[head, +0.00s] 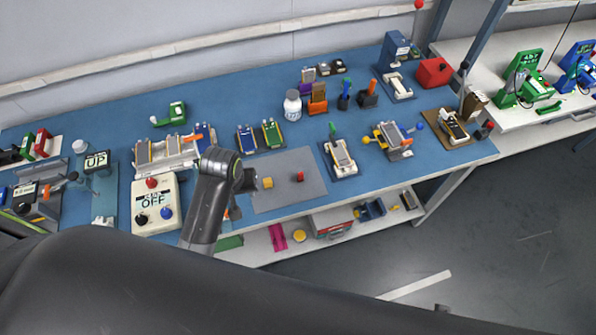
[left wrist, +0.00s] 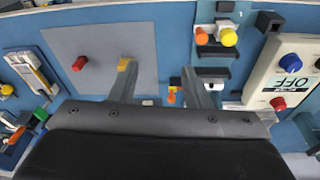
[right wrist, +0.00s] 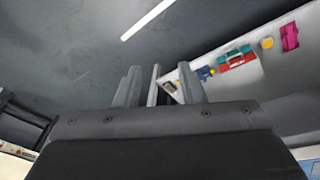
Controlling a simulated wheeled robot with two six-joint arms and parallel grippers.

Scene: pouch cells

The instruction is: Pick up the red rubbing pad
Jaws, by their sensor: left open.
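The red rubbing pad (head: 300,176) is a small red block on the grey mat (head: 290,200) on the blue bench. It also shows in the left wrist view (left wrist: 79,63), left of both fingers and apart from them. A yellow block (head: 267,183) lies on the same mat; in the left wrist view one fingertip overlaps it (left wrist: 124,65). My left gripper (left wrist: 157,75) is open and empty, by the mat's left side. My right gripper (right wrist: 160,82) is open and empty, facing the floor and the lower shelf, away from the pad.
A control box (head: 155,203) with red and blue buttons stands left of the mat. A clamp fixture (head: 341,158) stands to its right. Two cell holders (head: 258,137) and a white bottle (head: 292,105) stand behind.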

